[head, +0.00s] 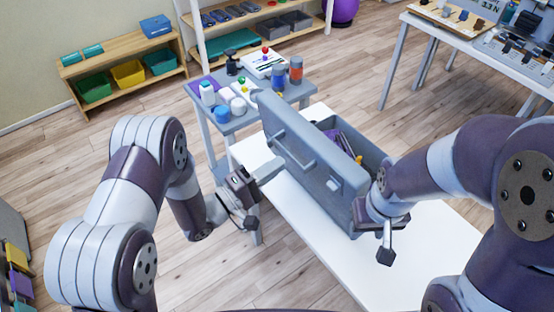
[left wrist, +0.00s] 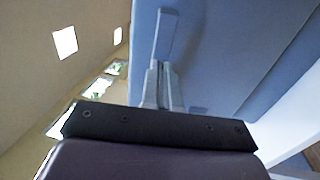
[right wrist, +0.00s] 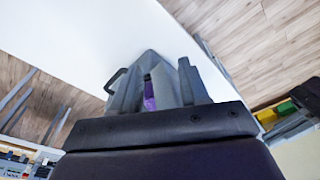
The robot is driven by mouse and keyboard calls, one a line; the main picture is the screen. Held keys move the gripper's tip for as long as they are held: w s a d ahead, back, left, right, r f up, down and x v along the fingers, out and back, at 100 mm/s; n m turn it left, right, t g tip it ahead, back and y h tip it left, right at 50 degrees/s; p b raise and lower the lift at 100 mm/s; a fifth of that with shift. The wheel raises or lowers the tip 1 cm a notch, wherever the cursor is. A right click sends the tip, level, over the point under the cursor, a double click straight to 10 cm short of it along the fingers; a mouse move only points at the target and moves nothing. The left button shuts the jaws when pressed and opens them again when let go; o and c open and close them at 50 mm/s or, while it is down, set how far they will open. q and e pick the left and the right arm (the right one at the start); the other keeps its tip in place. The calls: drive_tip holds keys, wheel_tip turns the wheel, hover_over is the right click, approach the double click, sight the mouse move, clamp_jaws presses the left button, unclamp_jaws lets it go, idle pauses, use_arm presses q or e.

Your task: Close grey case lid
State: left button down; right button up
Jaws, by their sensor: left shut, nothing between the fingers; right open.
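The grey case (head: 352,205) stands on a white table, with its lid (head: 300,140) raised on the left side. The lid's outer face, with a bar handle (head: 296,156), is turned toward my left arm. Some purple and yellow contents show inside. My left gripper (head: 268,172) is shut and empty close to the lid's outer face; the lid (left wrist: 225,50) fills much of the left wrist view. I cannot tell whether they touch. My right gripper (head: 386,240) is open and empty at the case's near right end. The right wrist view shows part of the case beyond its fingers (right wrist: 155,85).
The white table (head: 430,255) has bare room around the case. A grey side table (head: 228,126) behind holds bottles and jars. A wooden shelf (head: 118,68) with coloured bins stands at the back left, and another table (head: 480,50) at the back right.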

use_arm(q)
drive_tip(key=shift+w+d, duration=0.45)
drive_tip(key=shift+d, duration=0.1)
drive_tip(key=shift+s+a, duration=0.1)
drive_tip(key=shift+r, duration=0.1)
